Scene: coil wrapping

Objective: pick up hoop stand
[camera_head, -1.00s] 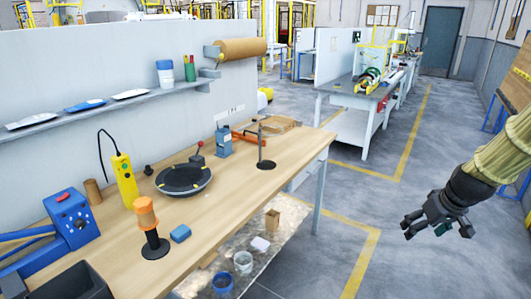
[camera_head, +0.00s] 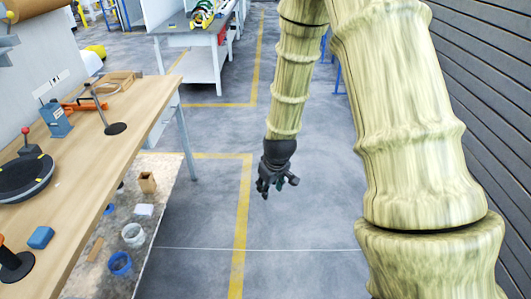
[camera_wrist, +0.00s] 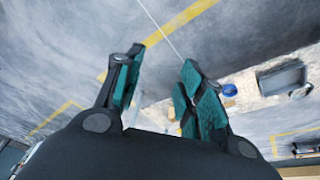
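What looks like the hoop stand (camera_head: 104,112), a thin dark upright rod on a round black base, stands on the wooden workbench near its far right end. A short crosspiece shows at its top. My gripper (camera_head: 275,188) hangs over the floor to the right of the bench, apart from the stand, fingers pointing down. In the wrist view my gripper (camera_wrist: 162,60) has its two teal-padded fingers spread with nothing between them. The stand cannot be made out in the wrist view.
The workbench (camera_head: 120,160) also bears a dark round turntable (camera_head: 22,177), a blue-grey block device (camera_head: 56,120), a blue block (camera_head: 40,237) and an open wooden tray (camera_head: 118,80). A lower shelf holds tubs and a small box (camera_head: 147,182). The floor right of the bench is clear.

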